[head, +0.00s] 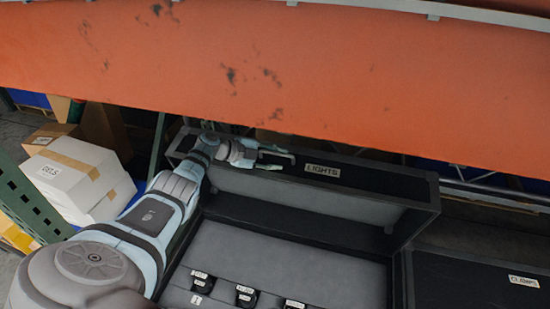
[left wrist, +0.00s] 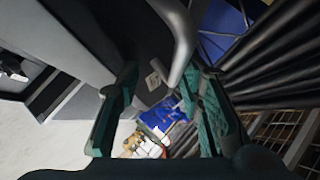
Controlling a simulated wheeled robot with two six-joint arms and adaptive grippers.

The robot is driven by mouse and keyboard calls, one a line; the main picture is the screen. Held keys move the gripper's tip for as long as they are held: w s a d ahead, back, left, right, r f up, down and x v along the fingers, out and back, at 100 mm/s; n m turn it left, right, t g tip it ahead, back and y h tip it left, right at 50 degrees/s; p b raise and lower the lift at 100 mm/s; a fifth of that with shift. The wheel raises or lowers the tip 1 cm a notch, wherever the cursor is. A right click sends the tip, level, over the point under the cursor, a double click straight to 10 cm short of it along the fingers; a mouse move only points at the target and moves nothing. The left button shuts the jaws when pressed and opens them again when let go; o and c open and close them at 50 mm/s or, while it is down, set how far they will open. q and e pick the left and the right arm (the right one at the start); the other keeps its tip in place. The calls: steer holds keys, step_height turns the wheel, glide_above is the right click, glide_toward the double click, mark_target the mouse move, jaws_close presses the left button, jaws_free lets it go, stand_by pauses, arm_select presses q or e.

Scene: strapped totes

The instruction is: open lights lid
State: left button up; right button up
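The lights lid (head: 345,200) stands raised at the back of an open black tote (head: 400,275), with its "LIGHTS" label (head: 322,170) on the dark upper face. My left gripper (head: 277,160) is at the left part of the lid, by a light grey handle (head: 288,154). In the left wrist view the teal fingers of the left gripper (left wrist: 158,82) are spread apart. The grey handle (left wrist: 182,45) reaches down to the right finger; whether it touches is unclear. My right gripper is not in view.
A large orange beam (head: 270,75) crosses above the lid. The tote's grey inside holds several labelled black items (head: 246,296). White boxes (head: 75,180) stand at the left. Another dark tote labelled "CLAMPS" (head: 480,280) is at the right.

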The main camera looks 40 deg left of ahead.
arm_select(q)
steer(key=shift+s, duration=0.1)
steer(key=v, duration=1.1)
steer(key=shift+s+a+r, duration=0.15)
steer(key=shift+s+r, duration=0.05)
steer(key=shift+r, duration=0.05)
steer(key=shift+s+a, duration=0.1)
